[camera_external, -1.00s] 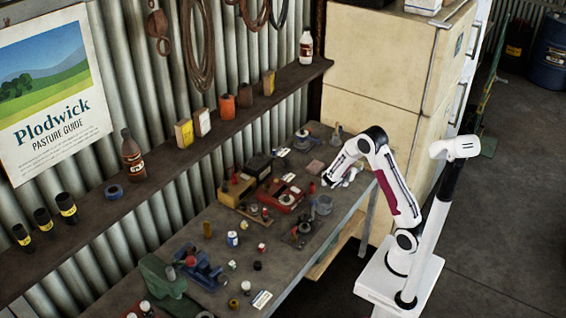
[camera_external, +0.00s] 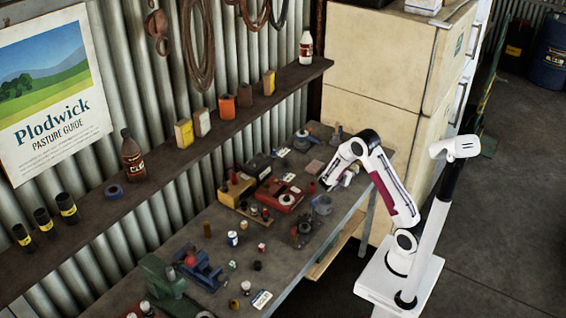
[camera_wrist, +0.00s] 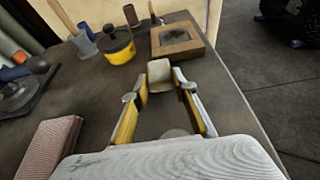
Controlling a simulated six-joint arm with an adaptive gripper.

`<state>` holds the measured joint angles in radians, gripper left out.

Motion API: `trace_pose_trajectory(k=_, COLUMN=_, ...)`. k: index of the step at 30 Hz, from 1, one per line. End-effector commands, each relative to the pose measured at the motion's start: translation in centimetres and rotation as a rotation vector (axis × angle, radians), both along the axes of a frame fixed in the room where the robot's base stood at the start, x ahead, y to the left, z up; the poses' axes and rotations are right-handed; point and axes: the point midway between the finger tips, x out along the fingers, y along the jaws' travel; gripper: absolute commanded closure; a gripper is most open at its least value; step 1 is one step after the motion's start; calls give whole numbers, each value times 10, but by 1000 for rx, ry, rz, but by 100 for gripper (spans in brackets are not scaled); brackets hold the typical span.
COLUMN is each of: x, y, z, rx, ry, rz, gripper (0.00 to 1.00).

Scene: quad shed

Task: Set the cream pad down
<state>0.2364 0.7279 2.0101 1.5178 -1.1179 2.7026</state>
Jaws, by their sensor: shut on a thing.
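In the wrist view, a small cream pad (camera_wrist: 160,72) sits between the tips of my gripper (camera_wrist: 160,84). The two yellow-lined fingers are closed on its sides. The bench top (camera_wrist: 95,92) lies beneath; I cannot tell whether the pad touches it or hangs just above. In the external view my gripper (camera_external: 342,180) is low over the far right part of the bench, and the pad is too small to make out there.
Ahead in the wrist view are a yellow tin with a black lid (camera_wrist: 118,50) and a wooden-framed block (camera_wrist: 177,42). A reddish block (camera_wrist: 50,148) lies at lower left. Bare bench surrounds the pad. The bench edge (camera_wrist: 236,88) is to the right.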

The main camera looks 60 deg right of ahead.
Motion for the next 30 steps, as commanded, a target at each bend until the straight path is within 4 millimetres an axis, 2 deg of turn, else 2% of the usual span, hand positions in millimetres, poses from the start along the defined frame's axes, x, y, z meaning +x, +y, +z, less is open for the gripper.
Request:
trace_pose_trajectory(k=8, x=0, y=0, z=-3, rx=0, ry=0, rz=0, gripper=88)
trace_pose_trajectory(k=9, x=0, y=0, z=-3, rx=0, ry=0, rz=0, gripper=68)
trace_pose_trajectory(k=11, x=0, y=0, z=-2, rx=0, ry=0, rz=0, gripper=56)
trace_pose_trajectory(k=24, x=0, y=0, z=-4, rx=0, ry=1, rz=0, gripper=56)
trace_pose_trajectory(k=30, x=1, y=12, z=1, rx=-1, ry=-1, rz=2, gripper=56)
